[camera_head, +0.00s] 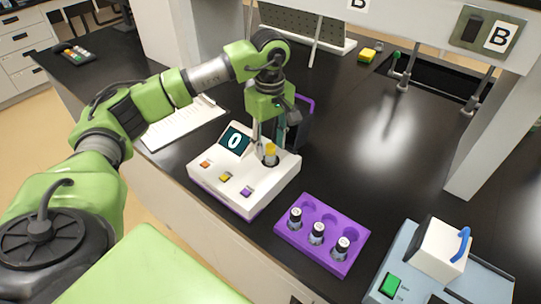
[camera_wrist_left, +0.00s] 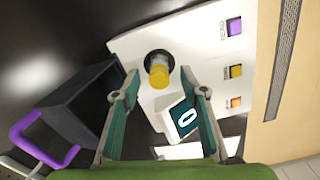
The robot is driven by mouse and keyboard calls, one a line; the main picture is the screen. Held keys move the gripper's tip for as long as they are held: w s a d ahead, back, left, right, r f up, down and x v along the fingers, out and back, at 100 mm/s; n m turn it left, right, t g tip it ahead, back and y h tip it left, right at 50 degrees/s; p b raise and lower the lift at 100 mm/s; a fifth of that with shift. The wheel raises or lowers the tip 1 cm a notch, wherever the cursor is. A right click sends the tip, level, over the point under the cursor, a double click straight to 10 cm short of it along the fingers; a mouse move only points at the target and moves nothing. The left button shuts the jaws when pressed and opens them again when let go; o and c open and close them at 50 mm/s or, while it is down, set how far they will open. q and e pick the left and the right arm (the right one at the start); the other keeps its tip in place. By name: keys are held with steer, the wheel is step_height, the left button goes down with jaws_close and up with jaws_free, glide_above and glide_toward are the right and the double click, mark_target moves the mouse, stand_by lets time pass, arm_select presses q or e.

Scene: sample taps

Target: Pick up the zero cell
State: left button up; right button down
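A small vial with a yellow cap, which looks like the zero cell (camera_head: 270,150), stands in the round well of a white meter (camera_head: 228,189) whose screen reads 0. In the left wrist view the yellow-capped vial (camera_wrist_left: 159,72) shows in its dark well, between and just beyond the fingertips. My left gripper (camera_head: 270,137) points down over the meter, open and empty, with its teal fingers (camera_wrist_left: 159,86) spread to either side of the vial. I see no contact with it. My right gripper is not in view.
A purple rack (camera_head: 288,239) with several wells holds 3 dark-capped vials right of the meter. A dark bin with a purple handle (camera_wrist_left: 40,145) stands close behind the gripper. A blue-grey device (camera_head: 410,270) sits front right. The counter's centre right is clear.

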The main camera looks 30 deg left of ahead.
mark_target(270, 157)
arm_select(q)
step_height(270, 157, down, 3)
steer(key=shift+f+p, duration=0.2)
steer(key=shift+p, duration=0.2)
steer(key=c, duration=1)
steer(key=shift+r, duration=0.1)
